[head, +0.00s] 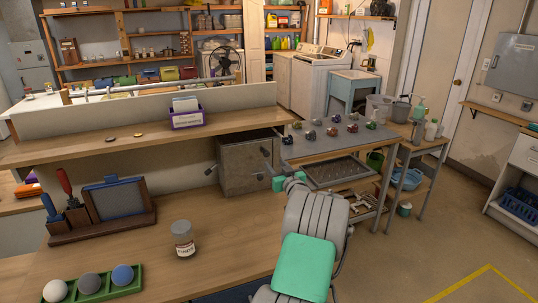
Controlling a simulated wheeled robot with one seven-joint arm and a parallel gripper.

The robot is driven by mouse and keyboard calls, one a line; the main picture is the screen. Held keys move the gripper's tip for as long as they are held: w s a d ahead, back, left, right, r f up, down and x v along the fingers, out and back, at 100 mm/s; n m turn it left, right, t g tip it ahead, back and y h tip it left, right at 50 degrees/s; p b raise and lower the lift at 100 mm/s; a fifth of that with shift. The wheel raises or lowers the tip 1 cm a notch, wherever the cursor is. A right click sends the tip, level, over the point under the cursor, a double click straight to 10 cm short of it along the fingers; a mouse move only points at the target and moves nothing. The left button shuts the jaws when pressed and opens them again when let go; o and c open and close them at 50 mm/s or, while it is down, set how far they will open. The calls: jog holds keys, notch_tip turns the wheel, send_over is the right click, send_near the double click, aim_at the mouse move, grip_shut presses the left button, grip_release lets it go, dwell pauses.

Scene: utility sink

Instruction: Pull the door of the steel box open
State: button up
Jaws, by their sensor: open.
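The steel box (245,170) is a dull grey metal box on the wooden counter, beneath the right end of the raised shelf. Its door looks shut, though my arm and gripper cover part of the box's right side. Small dark fittings stick out near its left edge and around its right side; I cannot tell which is the door's handle. My gripper (268,161) is at the right part of the box, close in front of it, with its jaws open. The picture is too small to tell whether a finger touches the box or a handle.
A labelled jar (183,240) stands on the counter, left of my arm. A wooden stand with a blue-grey panel (115,197) and a green tray of balls (92,284) are further left. A grey table (335,143) with several small objects is right of the box. Floor at right is clear.

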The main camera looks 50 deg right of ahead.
aim_at(267, 154)
jog(key=p+x, duration=0.2)
jog(key=x, duration=0.5)
jog(key=shift+w+d, duration=0.25)
grip_shut()
dwell(1.1)
